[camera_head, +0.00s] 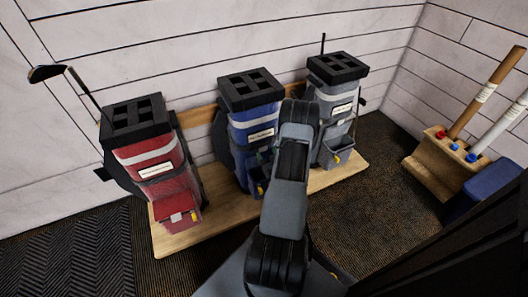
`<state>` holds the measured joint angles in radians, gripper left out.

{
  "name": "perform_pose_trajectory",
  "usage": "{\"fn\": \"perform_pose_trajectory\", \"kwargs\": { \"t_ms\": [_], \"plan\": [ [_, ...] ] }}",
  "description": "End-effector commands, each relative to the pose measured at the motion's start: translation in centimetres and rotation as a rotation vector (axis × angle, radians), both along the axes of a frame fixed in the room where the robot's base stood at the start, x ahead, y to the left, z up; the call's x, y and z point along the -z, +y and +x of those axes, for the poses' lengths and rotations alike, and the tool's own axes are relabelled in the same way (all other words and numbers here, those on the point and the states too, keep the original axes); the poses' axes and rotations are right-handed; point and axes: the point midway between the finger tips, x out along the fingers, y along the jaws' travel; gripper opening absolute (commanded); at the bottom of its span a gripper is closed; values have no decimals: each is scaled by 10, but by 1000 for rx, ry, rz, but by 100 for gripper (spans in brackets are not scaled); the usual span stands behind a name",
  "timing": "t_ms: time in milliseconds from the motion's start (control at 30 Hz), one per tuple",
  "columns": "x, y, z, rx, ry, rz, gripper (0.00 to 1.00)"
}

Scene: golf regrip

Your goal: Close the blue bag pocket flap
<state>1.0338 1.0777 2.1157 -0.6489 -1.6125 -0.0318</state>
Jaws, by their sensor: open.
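The blue bag (243,127) stands upright in the middle of the wooden stand, with a black top and a white label band. Its pocket (257,184) is low on the front and has a small yellow tag. My arm crosses in front of the bag and covers its right side and part of the pocket. I cannot tell from this view how far the pocket flap stands open. My gripper is not clearly visible; it seems hidden behind my own arm.
A red bag (148,158) holding a golf club (76,78) stands left, and a grey bag (333,97) stands right, on the same wooden stand (216,216). A wooden holder (437,172) with rods and a blue box (492,190) are at far right. Carpet in front is clear.

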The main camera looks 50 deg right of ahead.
Motion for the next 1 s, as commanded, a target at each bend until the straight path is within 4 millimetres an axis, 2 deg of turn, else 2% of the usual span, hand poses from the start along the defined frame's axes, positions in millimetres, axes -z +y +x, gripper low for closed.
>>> {"fn": "perform_pose_trajectory", "kwargs": {
  "t_ms": [33, 233, 667, 1000],
  "plan": [
    [1, -2, 8, -2, -2, -2, 68],
    [1, -9, 24, -1, 0, 0, 68],
    [0, -12, 30, 1, 0, 0, 68],
    [0, -12, 30, 0, 0, 0, 36]
  ]
}}
